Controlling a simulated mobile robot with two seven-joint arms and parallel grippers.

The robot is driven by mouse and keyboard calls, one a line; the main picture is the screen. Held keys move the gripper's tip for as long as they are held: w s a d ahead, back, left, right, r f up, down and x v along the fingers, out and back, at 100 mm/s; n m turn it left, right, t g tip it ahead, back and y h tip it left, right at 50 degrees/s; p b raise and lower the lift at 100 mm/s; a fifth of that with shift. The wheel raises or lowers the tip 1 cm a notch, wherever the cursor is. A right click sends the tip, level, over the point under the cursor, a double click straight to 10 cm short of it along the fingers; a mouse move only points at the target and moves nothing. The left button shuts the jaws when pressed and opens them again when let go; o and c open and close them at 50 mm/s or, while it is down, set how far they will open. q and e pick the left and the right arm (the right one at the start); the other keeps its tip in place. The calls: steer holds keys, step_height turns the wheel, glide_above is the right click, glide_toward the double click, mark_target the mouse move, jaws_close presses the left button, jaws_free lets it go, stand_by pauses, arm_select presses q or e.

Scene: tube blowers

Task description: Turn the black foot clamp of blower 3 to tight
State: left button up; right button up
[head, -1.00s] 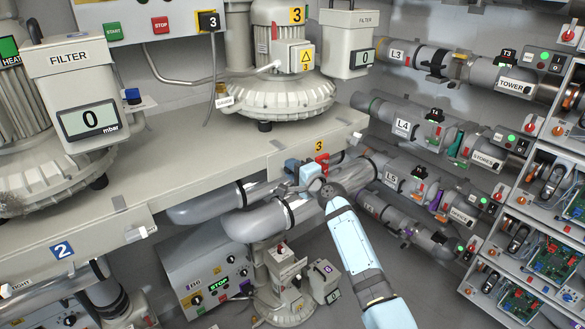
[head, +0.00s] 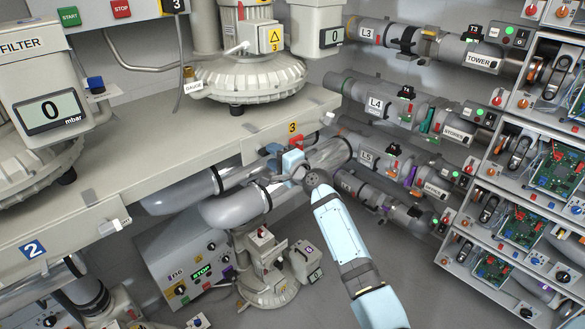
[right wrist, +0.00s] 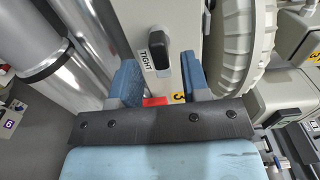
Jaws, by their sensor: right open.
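The black foot clamp (right wrist: 178,65) shows in the right wrist view as a short black handle on a cream surface. A white label (right wrist: 155,51) reading TIGHT lies just left of it; the handle is tilted and does not point straight at the label. My right gripper (right wrist: 160,78) is open, its two blue fingers on either side of the cream strip, just short of the clamp and not closed on it. In the head view my right gripper (head: 292,163) is at the bench's front edge, below blower 3 (head: 250,80). I cannot make out the clamp there. My left gripper is not in view.
A red lever (head: 298,143) and a yellow 3 label (head: 292,127) are on the bench front by my right gripper. Large grey pipes (head: 235,205) run beneath the bench. Labelled pipes and a rack (head: 540,160) stand to the right. Open floor lies below my right arm.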

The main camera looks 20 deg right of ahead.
steer(key=b+v, duration=0.1)
steer(key=v, duration=0.9)
steer(key=shift+s, duration=0.25)
steer(key=shift+d, duration=0.1)
steer(key=s+a+f+n+g+h, duration=0.25)
steer(key=s+f+n, duration=0.45)
steer(key=s+f, duration=0.7)
steer(key=s+a+f+n+g, duration=0.1)
steer(key=s+a+f+n, duration=0.1)
steer(key=s, duration=0.4)
steer(key=s+a+f+n+g+p, duration=0.1)
steer(key=s+a+f+n, duration=0.1)
steer(key=s+f+n, duration=0.2)
steer(key=s+a+f+n+g, duration=0.1)
steer(key=s+f+n, duration=0.3)
steer(key=s, duration=0.6)
steer(key=shift+s+a+f+p, duration=0.25)
steer(key=shift+a+f+p, duration=0.2)
steer(key=shift+f, duration=0.2)
steer(key=shift+a+g+h, duration=0.1)
steer(key=shift+g+h, duration=0.15)
